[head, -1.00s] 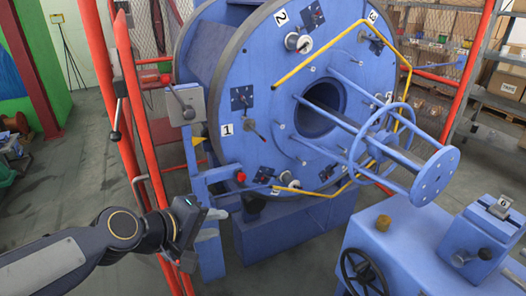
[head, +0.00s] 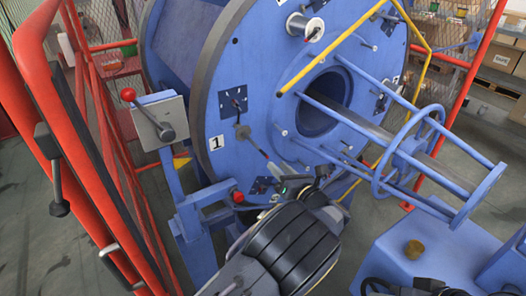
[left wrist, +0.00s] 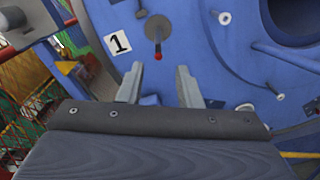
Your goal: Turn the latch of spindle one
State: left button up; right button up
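The big blue disc (head: 235,85) carries a white label "1" (head: 216,143). Right of this label is the latch of spindle one (head: 243,132), a round metal plate with a thin lever pointing down. In the left wrist view the latch (left wrist: 157,28) hangs with its red tip low, just beyond the gap between my fingertips. My left gripper (left wrist: 160,72) is open with nothing between its fingers. In the head view the left gripper (head: 272,168) is just below and right of the latch, partly hidden by my wrist. My right gripper is not in view.
A grey switch box (head: 160,121) with a red-knobbed lever stands left of the disc. Red fence posts (head: 68,130) rise at the left. A yellow bar (head: 335,53) crosses the disc's front, and a blue tubular cage (head: 400,150) sticks out to the right.

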aim_at(266, 154)
pick_arm(q)
jog(key=shift+w+a+r, duration=0.1)
jog(key=shift+a, duration=0.05)
jog(key=p+x, duration=0.2)
jog(key=x, duration=0.4)
jog(key=shift+r, duration=0.1)
jog(key=shift+w+a, duration=0.35)
jog(key=shift+w, duration=0.05)
grip_shut()
